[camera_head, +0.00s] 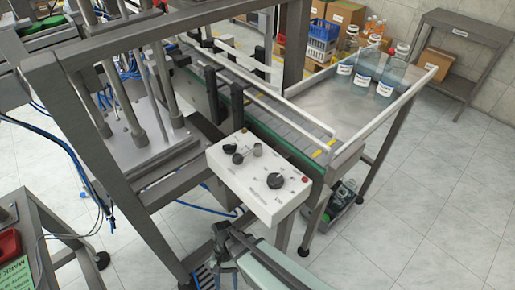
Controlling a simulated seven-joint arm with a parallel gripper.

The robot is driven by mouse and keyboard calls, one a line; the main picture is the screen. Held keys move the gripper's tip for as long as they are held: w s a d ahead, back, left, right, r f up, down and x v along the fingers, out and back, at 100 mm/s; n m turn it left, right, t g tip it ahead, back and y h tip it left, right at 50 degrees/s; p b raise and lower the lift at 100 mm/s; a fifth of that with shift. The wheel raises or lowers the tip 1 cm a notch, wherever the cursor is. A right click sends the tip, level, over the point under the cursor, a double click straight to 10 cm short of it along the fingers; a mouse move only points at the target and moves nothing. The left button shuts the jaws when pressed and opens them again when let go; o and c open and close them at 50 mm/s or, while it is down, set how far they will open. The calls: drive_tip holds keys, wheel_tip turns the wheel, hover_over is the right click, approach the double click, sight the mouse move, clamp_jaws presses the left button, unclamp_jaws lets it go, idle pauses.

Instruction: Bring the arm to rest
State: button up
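My arm (265,262) enters at the bottom centre, a pale grey link with a dark joint at its upper end. My gripper (204,275) seems to be the dark part with blue at the bottom edge, left of the arm. It is small and partly cut off by the frame, so I cannot tell whether its fingers are open or shut. I see nothing clearly held. The arm's end is low, in front of and below the white control box (258,178), apart from it in the picture.
A metal machine frame (120,190) stands at left, with a conveyor (285,125) leading to a steel tray table (345,98) holding several bottles (388,74). A grey shelf (462,45) stands at back right. The tiled floor at right is clear.

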drive_tip(key=s+d+f, duration=0.1)
drive_tip(key=d+f, duration=0.2)
drive_tip(key=d, duration=0.7)
drive_tip(key=s+d+f+m, duration=0.1)
drive_tip(key=d+f, duration=0.2)
drive_tip(key=d, duration=0.7)
drive_tip(key=s+d+f+y, duration=0.1)
drive_tip(key=d+f, duration=0.1)
drive_tip(key=d, duration=0.8)
drive_tip(key=shift+f+t, duration=0.3)
drive_tip(key=shift+f, duration=0.1)
drive_tip(key=shift+c, duration=0.3)
